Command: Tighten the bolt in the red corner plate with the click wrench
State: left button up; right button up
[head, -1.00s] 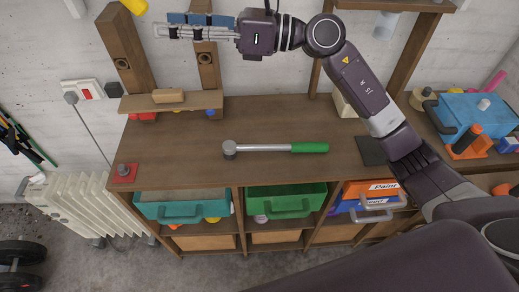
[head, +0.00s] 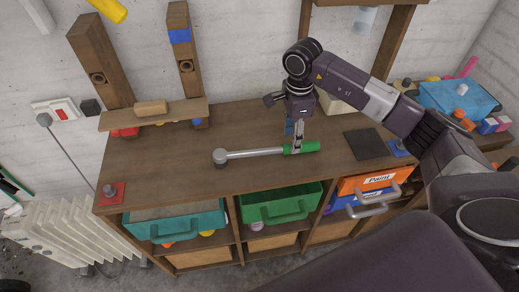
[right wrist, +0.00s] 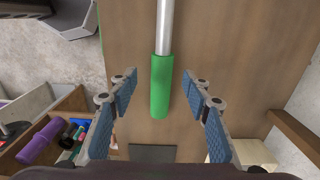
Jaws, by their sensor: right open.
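The click wrench (head: 250,153) lies flat on the wooden workbench, with its round head at the left and its green handle at the right. My right gripper (head: 296,146) is open and points down over the green handle. In the right wrist view the green handle (right wrist: 161,88) lies between the two open, blue-padded fingers (right wrist: 160,98), with a gap on each side. The red corner plate (head: 117,195) is at the front left corner of the bench, with a grey bolt (head: 109,190) standing in it. My left gripper is not in view.
A small shelf (head: 155,113) with a wooden block (head: 151,107) stands at the back left. A dark square mat (head: 364,144) lies right of the wrench. Teal (head: 172,226) and green (head: 279,206) bins sit under the bench. The bench between wrench and red plate is clear.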

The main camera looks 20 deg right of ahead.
aim_at(290, 145)
notch_tip(290, 145, down, 4)
jog(key=shift+w+r+p, duration=0.1)
jog(key=shift+r+p, duration=0.1)
jog(key=shift+p, duration=0.55)
jog(key=shift+f, duration=0.3)
jog(key=shift+c, duration=0.4)
grip_shut()
jog(key=shift+w+r, duration=0.1)
